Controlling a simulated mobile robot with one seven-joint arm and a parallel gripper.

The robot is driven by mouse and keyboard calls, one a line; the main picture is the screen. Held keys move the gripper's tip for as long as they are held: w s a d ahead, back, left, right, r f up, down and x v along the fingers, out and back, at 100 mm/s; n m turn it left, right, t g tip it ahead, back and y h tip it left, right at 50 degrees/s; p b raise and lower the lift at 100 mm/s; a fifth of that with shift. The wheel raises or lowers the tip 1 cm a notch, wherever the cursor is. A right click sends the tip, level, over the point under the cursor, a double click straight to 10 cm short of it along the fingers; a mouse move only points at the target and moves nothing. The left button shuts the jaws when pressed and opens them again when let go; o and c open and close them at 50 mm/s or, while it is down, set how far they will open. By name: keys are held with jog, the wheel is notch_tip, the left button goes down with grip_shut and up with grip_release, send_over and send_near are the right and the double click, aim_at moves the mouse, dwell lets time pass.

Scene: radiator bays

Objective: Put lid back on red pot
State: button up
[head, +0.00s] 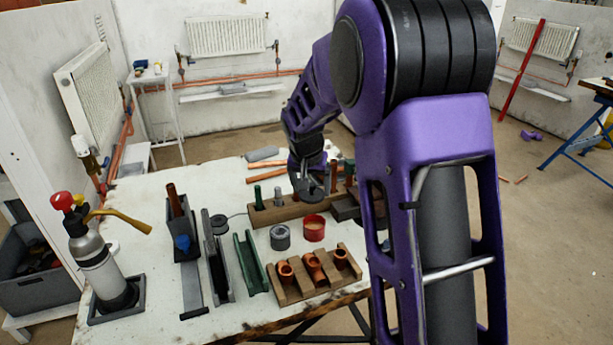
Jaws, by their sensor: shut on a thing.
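My gripper (308,176) is above and beyond the red pot, over the wooden rack. It is shut on a dark round disc, which looks like the lid (309,188). The lid is apart from the red pot. The fingertips are small and dark here, so their exact grip on the lid is hard to make out.
A wooden rack (262,218) with upright tools stands behind the pots. A wooden block with copper fittings (294,293) lies in front. Green (250,262) and dark channels lie left. A gas torch (100,265) stands at the far left. My arm hides the bench's right side.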

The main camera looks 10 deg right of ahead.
aim_at(314, 200)
jog(key=shift+s+d, duration=0.2)
jog(key=shift+s, duration=0.65)
jog(key=shift+f, duration=0.2)
jog(key=shift+f+b, duration=1.4)
jog(key=shift+f, duration=1.65)
jog(key=shift+f, duration=0.15)
jog(key=o, duration=1.1)
